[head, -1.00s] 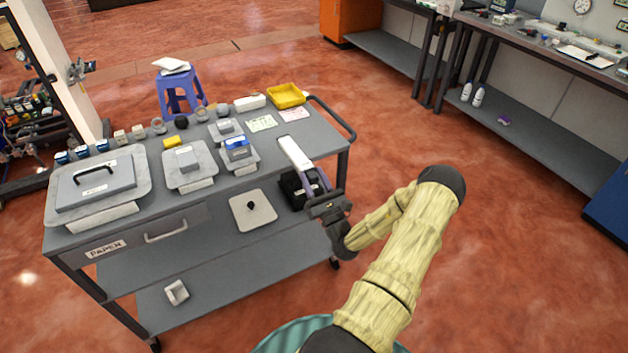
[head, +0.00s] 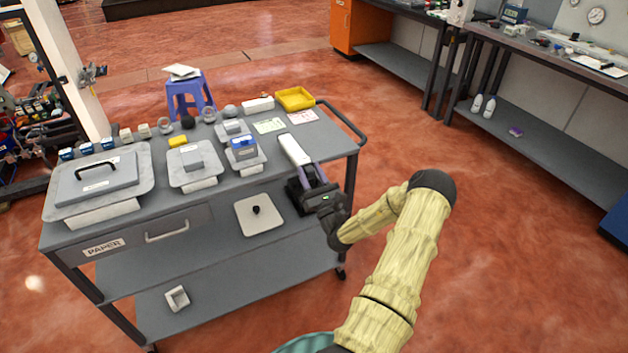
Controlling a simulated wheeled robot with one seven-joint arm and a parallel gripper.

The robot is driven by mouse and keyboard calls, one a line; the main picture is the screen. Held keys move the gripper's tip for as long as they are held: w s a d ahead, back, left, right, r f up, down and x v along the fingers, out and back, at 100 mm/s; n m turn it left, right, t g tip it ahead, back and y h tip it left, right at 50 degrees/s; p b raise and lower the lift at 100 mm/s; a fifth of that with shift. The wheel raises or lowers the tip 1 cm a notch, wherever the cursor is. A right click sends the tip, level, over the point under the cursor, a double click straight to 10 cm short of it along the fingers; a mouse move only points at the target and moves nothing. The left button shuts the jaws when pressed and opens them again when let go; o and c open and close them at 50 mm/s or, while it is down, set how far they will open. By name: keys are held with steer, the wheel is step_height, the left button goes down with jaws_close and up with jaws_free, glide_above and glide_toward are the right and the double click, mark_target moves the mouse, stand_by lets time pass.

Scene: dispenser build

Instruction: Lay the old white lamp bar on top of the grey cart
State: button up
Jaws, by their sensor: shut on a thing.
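The white lamp bar (head: 294,150) is a short, pale bar over the right part of the grey cart's top, near its front edge. My gripper (head: 313,176) is shut on the near end of the bar, at the cart's front right edge. I cannot tell whether the bar touches the cart top or hangs just above it. The grey cart (head: 225,211) has a top, a drawer labelled PAPER and lower shelves. The fingers hide the bar's near end.
Left of the bar stand a blue-topped box (head: 243,147) and a lidded grey case (head: 97,181). Behind it are paper cards (head: 269,126) and a yellow tray (head: 295,98). The top is bare to the bar's right, up to the handle (head: 345,124).

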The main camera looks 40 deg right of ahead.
steer(key=shift+w+d+f+b, duration=0.2)
steer(key=shift+w+f, duration=0.25)
steer(key=shift+w, duration=0.25)
steer(key=shift+w+d+f+b, duration=0.15)
steer(key=shift+w+f, duration=0.3)
steer(key=shift+w, duration=0.25)
steer(key=o, duration=1.2)
steer(key=shift+s, duration=0.15)
steer(key=shift+o, duration=0.2)
steer(key=shift+s+a+p, duration=0.15)
steer(key=shift+s+p, duration=0.3)
steer(key=shift+s, duration=0.1)
steer(key=shift+s+a+p, duration=0.3)
steer(key=shift+s+p, duration=0.3)
steer(key=shift+s, duration=0.45)
steer(key=shift+s+a+p, duration=0.25)
steer(key=shift+s+p, duration=0.35)
steer(key=shift+s, duration=0.45)
steer(key=shift+s+a+p, duration=0.2)
steer(key=shift+s+p, duration=0.2)
steer(key=shift+s, duration=0.45)
steer(key=shift+s+a+p, duration=0.15)
steer(key=shift+s+p, duration=0.2)
steer(key=shift+s, duration=0.45)
